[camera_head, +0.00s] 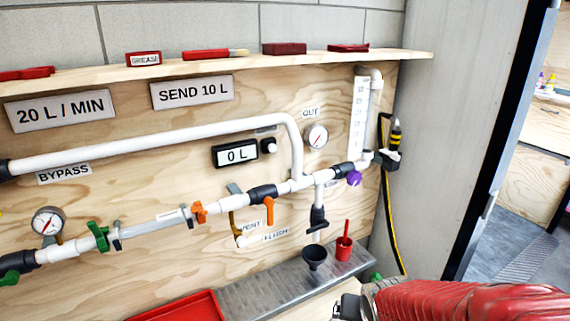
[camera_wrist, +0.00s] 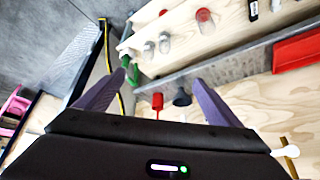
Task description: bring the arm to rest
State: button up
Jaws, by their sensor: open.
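My gripper (camera_wrist: 159,78) shows in the wrist view as two purple fingers spread wide apart, with nothing held between them. Beyond the fingers are a red cup (camera_wrist: 157,102) and a black funnel (camera_wrist: 182,98), both apart from the gripper. In the head view my red arm reaches in at the lower right, in front of the bench; the fingers cannot be made out there.
A plywood panel carries white pipes (camera_head: 150,142), a green valve handle (camera_head: 98,236), orange handles (camera_head: 269,210) and gauges (camera_head: 317,135). Below, a metal ledge (camera_head: 270,290) holds the funnel (camera_head: 314,257) and red cup (camera_head: 343,247). A red tray (camera_head: 185,308) lies left. A doorway opens right.

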jog(key=s+a+r+n, duration=0.2)
jog(key=s+r, duration=1.1)
jog(key=r, duration=0.2)
jog(key=shift+s+a+r+n+y, duration=0.2)
jog(key=shift+s+a+n+y, duration=0.1)
jog(key=shift+s+y, duration=0.1)
jog(key=shift+c, duration=0.2)
dwell(0.7)
